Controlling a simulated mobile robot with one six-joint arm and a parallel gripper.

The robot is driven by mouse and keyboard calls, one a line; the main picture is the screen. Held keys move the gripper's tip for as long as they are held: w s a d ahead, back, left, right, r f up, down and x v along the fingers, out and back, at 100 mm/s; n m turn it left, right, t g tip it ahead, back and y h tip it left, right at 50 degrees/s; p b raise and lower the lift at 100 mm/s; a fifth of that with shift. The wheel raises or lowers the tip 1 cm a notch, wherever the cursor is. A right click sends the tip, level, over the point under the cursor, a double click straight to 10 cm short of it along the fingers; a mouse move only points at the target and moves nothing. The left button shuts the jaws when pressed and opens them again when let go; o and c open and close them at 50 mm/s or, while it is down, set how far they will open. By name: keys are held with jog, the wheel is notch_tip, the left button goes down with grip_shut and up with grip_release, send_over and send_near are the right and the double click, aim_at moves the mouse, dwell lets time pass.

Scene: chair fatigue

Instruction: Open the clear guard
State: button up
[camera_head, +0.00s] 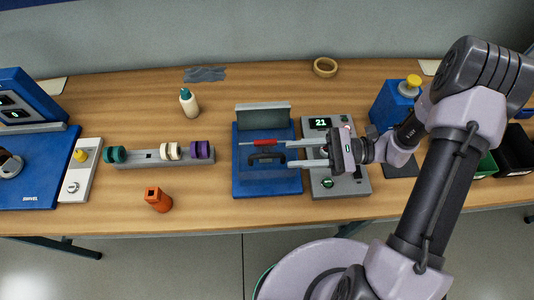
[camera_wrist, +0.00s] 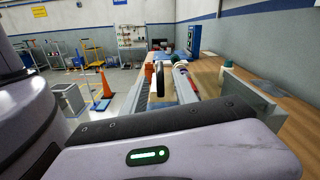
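The clear guard (camera_head: 264,175) lies over a blue base (camera_head: 237,188) in the middle of the table and looks closed. Its see-through edges are hard to make out. A black handle (camera_head: 267,156) sits on it, with a red bar (camera_head: 262,143) behind. My gripper (camera_head: 288,154) reaches in from the right with its two pale fingers apart, tips by the handle's right end. In the wrist view, a dark upright piece (camera_wrist: 161,80), which looks like the handle, shows between the fingers. I cannot tell whether they touch it.
A grey upright plate (camera_head: 263,115) stands behind the base. A grey unit with a display reading 21 (camera_head: 320,123) lies under my gripper. A holder with spools (camera_head: 150,161), an orange block (camera_head: 158,200) and a bottle (camera_head: 189,103) are to the left. Bare table lies in front.

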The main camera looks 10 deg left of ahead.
aim_at(267, 155)
jog(key=x, duration=0.7)
jog(key=shift+s+a+b, duration=0.1)
jog(key=shift+a+b, duration=0.2)
grip_shut()
dwell(0.9)
